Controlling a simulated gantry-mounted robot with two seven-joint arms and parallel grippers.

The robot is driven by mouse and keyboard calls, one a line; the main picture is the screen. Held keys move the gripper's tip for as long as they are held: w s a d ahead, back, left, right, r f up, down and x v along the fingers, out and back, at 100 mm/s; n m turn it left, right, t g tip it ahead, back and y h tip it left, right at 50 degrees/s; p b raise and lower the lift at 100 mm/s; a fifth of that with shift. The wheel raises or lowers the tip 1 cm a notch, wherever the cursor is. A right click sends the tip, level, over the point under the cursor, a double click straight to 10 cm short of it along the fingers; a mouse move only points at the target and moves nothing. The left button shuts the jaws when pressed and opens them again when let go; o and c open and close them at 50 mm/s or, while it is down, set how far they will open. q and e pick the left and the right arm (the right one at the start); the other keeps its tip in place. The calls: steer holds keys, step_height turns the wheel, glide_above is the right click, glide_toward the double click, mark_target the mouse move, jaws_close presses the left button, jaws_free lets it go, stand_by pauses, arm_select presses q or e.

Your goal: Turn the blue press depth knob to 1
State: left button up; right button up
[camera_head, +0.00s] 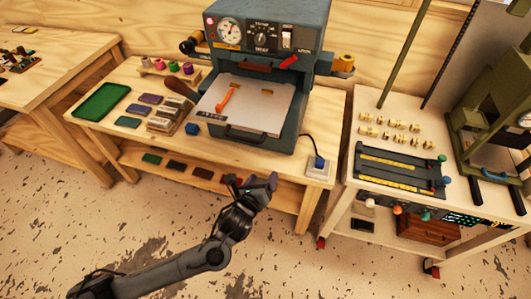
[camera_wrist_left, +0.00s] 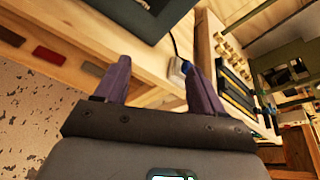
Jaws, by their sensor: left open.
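The blue press (camera_head: 258,75) stands on the middle wooden table. Its front panel has a dark round knob (camera_head: 261,39) with light marks around it, which looks like the depth knob; its setting is too small to read. In the left wrist view only a dark lower corner of the press (camera_wrist_left: 140,12) shows, and the knob is out of frame. My left gripper (camera_head: 256,183) is in front of the table's front edge, below and well apart from the knob. Its purple fingers are apart and empty in the left wrist view (camera_wrist_left: 159,72). My right gripper is not seen.
A round gauge (camera_head: 230,31) and a switch (camera_head: 287,38) flank the knob. The press's pale tray (camera_head: 245,103) juts out in front. Foil blocks and a green tray (camera_head: 101,101) lie left. A plugged outlet box (camera_head: 319,168) sits right. A green press (camera_head: 495,115) stands farther right.

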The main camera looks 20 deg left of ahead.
arm_select(q)
steer(key=w+a+f+m+t+b, duration=0.2)
steer(key=w+a+b, duration=0.1)
steer(key=w+b, duration=0.5)
steer(key=w+a+f+m+t+y+b, duration=0.1)
steer(key=w+a+f+m+t+b, duration=0.1)
steer(key=w+b, duration=0.7)
steer(key=w+a+m, duration=0.1)
steer(key=w, duration=0.2)
steer(key=shift+w+a, duration=0.2)
steer(key=shift+w, duration=0.1)
